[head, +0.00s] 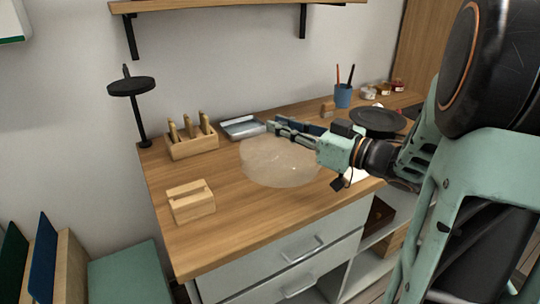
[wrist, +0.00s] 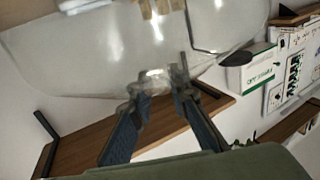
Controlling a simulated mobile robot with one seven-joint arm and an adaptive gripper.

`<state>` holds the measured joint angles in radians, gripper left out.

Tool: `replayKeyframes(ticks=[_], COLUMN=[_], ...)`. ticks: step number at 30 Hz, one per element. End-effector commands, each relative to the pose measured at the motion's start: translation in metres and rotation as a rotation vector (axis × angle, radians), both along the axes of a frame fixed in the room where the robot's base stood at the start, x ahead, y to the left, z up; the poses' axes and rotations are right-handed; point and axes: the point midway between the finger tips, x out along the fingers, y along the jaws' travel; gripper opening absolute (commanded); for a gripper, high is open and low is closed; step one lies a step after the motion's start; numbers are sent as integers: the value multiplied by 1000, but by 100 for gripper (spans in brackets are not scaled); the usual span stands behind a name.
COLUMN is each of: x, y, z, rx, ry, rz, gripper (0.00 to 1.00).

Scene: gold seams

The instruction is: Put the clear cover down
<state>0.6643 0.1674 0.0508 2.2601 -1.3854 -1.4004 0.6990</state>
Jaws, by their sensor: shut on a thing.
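The clear cover (head: 278,165) is a wide, see-through dome over the middle of the wooden desk (head: 235,235). My gripper (head: 273,127) reaches in from the right and is shut on the cover's small knob at its top. In the wrist view the cover (wrist: 62,55) fills much of the upper picture, and the knob (wrist: 154,80) sits between my gripper's fingertips (wrist: 158,90). I cannot tell whether the cover's rim touches the desk or hangs a little above it.
A slotted wooden block (head: 191,201) stands front left of the cover. A tool holder (head: 193,144) and a silver tray (head: 243,128) stand behind. A black plate (head: 378,121) and blue cup (head: 343,96) are back right.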

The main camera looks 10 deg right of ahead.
Motion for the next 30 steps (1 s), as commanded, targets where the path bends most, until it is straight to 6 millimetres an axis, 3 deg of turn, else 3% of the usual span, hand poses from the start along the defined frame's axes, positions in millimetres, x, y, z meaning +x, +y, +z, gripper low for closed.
replayKeyframes(ticks=[11, 15, 29, 30], x=[9, 9, 9, 9], y=[29, 25, 25, 25], z=[-38, -59, -66, -67], rx=[1, 2, 0, 0], ry=[0, 1, -1, -1], rz=[4, 0, 0, 0], gripper=[0, 0, 0, 17])
